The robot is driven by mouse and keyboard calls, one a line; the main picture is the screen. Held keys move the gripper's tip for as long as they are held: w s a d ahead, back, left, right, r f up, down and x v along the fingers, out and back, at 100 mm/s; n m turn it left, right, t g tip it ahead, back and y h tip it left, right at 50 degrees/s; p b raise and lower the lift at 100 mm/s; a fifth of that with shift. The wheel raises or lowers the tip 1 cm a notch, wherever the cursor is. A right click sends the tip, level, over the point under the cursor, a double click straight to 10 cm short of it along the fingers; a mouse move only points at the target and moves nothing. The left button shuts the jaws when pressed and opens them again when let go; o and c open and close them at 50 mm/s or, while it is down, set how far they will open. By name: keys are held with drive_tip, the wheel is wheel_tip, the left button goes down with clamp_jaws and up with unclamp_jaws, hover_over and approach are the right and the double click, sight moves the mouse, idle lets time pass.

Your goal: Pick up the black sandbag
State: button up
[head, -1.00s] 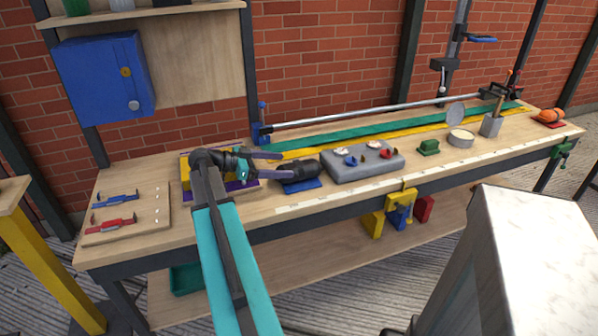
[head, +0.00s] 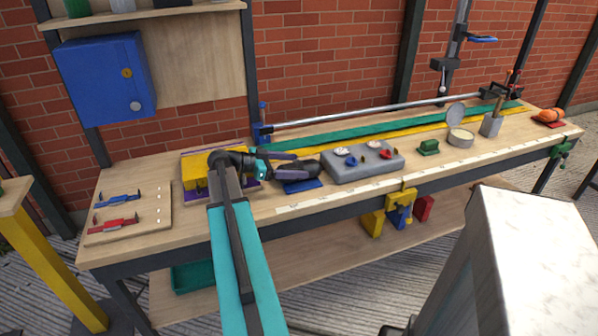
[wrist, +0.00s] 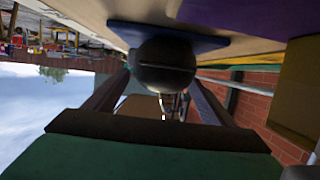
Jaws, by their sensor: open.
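The black sandbag (head: 308,167) lies on a blue mat (head: 302,186) on the workbench, partly hidden by my gripper in the head view. My gripper (head: 296,164) is open and low over the bench, reaching in from the left with its fingertips at the bag. In the wrist view, which is upside down, the dark rounded bag (wrist: 163,66) shows between the two fingers of my gripper (wrist: 160,84), with the blue mat (wrist: 205,42) behind it. I cannot tell whether the fingers touch the bag.
A yellow block (head: 194,170) stands at left beneath my arm. A board with red and blue calipers (head: 118,224) lies further left. A metal rail runs along the back.

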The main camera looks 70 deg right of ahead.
sight(293, 165)
drive_tip(key=c, duration=2)
drive_tip(key=shift+o, duration=0.2)
drive_tip(key=shift+r, duration=0.1)
drive_tip(key=shift+r, duration=0.2)
wheel_tip(293, 165, up, 10)
drive_tip(key=b, duration=0.1)
drive_tip(key=shift+f, duration=0.15)
